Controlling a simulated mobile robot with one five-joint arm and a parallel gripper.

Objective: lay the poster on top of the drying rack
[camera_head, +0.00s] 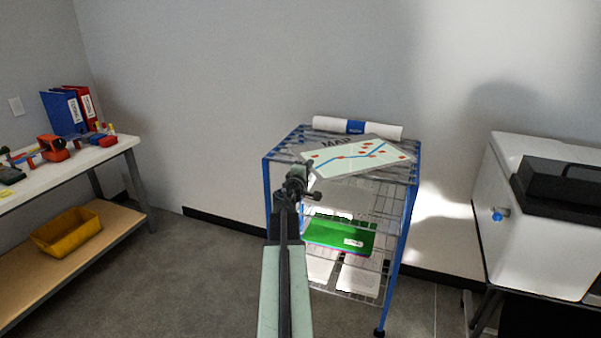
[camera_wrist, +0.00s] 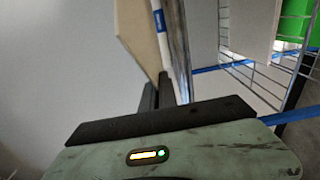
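The poster (camera_head: 350,159) is a flat pale board marked MAP, with a blue line and red dots. In the head view it appears over the top of the blue-framed wire drying rack (camera_head: 283,146), turned at an angle to it. My gripper (camera_head: 299,178) is at the poster's near left corner. In the wrist view, the fingers (camera_wrist: 158,92) are close together around the lower end of the beige poster (camera_wrist: 138,32). The poster stands out at an angle from the rack's top (camera_wrist: 180,50). Whether its far part touches the rack is hard to tell.
A white roll with a blue band (camera_head: 356,127) lies along the rack's back edge. A green sheet (camera_head: 340,237) and white papers lie on lower shelves. A bench (camera_head: 100,152) stands left, a white machine (camera_head: 485,170) right. Floor left of the rack is clear.

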